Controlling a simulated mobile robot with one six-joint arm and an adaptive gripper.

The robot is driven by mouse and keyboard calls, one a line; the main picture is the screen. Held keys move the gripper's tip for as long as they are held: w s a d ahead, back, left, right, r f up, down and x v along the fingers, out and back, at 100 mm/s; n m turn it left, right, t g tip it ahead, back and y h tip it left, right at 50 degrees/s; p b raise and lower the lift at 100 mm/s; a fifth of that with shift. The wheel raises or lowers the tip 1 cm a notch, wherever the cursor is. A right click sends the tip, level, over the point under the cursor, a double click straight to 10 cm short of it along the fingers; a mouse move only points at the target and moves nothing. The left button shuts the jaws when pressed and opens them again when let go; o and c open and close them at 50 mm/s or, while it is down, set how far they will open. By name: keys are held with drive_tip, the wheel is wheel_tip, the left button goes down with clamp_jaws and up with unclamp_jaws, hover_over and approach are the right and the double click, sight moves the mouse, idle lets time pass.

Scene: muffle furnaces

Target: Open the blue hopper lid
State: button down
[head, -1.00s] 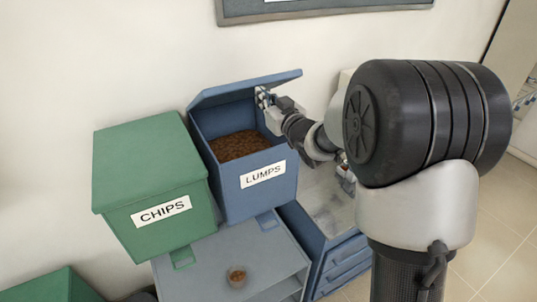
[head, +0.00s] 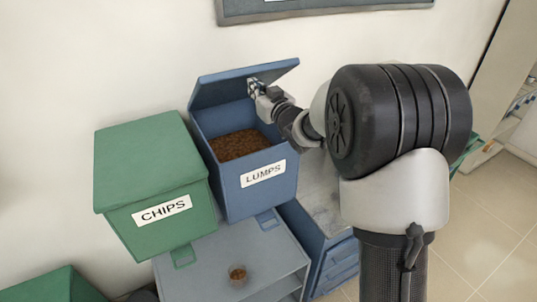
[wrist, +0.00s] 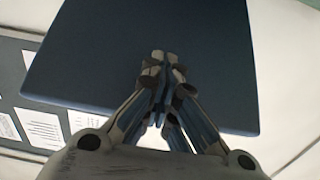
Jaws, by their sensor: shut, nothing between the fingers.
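The blue hopper (head: 232,193), labelled LUMPS, stands to the right of a green one. Its blue lid (head: 222,90) is raised and tilted up at the back, and brown lumps (head: 238,145) show inside. My gripper (head: 252,84) is at the underside of the lid, near its right part. In the wrist view the lid (wrist: 185,45) fills the middle as a dark blue panel. There my gripper (wrist: 158,55) has its fingertips together, with nothing between them, against or just in front of the panel. I cannot tell whether they touch it.
A closed green hopper (head: 150,170) labelled CHIPS stands to the left. A framed board (head: 320,8) hangs on the wall above. Open floor (head: 500,230) lies to the right.

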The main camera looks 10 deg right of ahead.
sight(251, 76)
drive_tip(key=shift+w+a+r+p, duration=0.3)
drive_tip(key=shift+w+r+p, duration=0.25)
drive_tip(key=shift+w+r, duration=0.3)
drive_tip(key=shift+w+a+r+p, duration=0.3)
drive_tip(key=shift+w+r+p, duration=0.25)
drive_tip(key=shift+w, duration=0.35)
drive_tip(key=shift+w+a+r, duration=0.1)
drive_tip(key=shift+w+r, duration=0.2)
drive_tip(key=shift+r, duration=0.05)
drive_tip(key=shift+w+a+r+p, duration=0.25)
drive_tip(key=shift+w+r+p, duration=0.15)
drive_tip(key=shift+w+p, duration=0.3)
drive_tip(key=shift+w+a+r+p, duration=0.25)
drive_tip(key=shift+w+r+p, duration=0.2)
drive_tip(key=shift+w, duration=0.4)
drive_tip(key=shift+w+a+r, duration=0.1)
drive_tip(key=shift+w+r, duration=0.05)
drive_tip(key=shift+w, duration=0.15)
drive_tip(key=shift+w+a+r+p, duration=0.15)
drive_tip(key=shift+w+r+p, duration=0.05)
drive_tip(key=shift+w+p, duration=0.3)
drive_tip(key=shift+w+a+r+p, duration=0.2)
drive_tip(key=shift+w+p, duration=0.25)
drive_tip(key=shift+w, duration=0.15)
drive_tip(key=shift+w+a+r+p, duration=0.15)
drive_tip(key=shift+w+p, duration=0.3)
drive_tip(key=shift+w, duration=0.1)
